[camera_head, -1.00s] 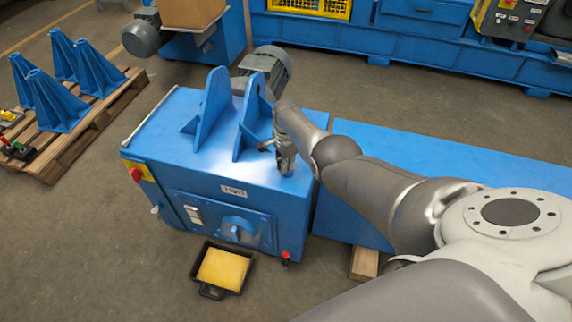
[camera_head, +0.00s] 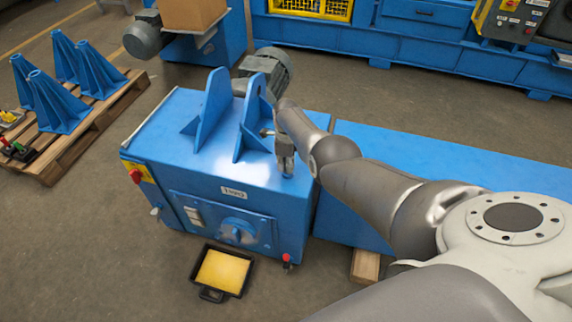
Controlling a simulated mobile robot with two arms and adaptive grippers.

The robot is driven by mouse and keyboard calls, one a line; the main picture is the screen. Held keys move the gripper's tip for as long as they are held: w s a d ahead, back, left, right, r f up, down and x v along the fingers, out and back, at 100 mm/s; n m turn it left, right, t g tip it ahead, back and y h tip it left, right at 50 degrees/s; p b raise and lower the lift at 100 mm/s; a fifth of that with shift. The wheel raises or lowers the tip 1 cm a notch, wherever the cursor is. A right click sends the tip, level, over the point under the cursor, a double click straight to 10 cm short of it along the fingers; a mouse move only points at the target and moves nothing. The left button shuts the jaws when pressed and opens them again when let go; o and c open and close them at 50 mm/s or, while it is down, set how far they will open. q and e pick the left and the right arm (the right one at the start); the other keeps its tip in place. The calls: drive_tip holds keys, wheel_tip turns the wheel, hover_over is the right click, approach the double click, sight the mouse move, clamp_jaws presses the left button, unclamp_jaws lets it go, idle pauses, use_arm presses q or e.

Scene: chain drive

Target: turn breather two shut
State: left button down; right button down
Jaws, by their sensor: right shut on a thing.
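The blue gearbox housing (camera_head: 165,130) carries a white plate (camera_head: 233,192) that seems to read TWO. My right gripper (camera_head: 287,172) points down at the right end of its top, close to the right upright bracket. It is shut on a small part there, which I take to be breather two; the fingers hide nearly all of it, so its position cannot be read. A short grey piece (camera_head: 267,132) sticks out left at the wrist. My left gripper is not in view.
Two blue upright brackets (camera_head: 212,105) stand on the housing, with a grey motor (camera_head: 268,68) behind. A black tray with a yellow pad (camera_head: 222,270) lies on the floor in front. A pallet (camera_head: 95,115) with blue stands is at the left.

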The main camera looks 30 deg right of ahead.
drive_tip(key=shift+w+r+m, duration=0.15)
drive_tip(key=shift+r+m, duration=0.05)
drive_tip(key=shift+m, duration=0.1)
drive_tip(key=c, duration=1.5)
unclamp_jaws()
drive_tip(key=shift+f, duration=0.1)
drive_tip(key=shift+r, duration=6.05)
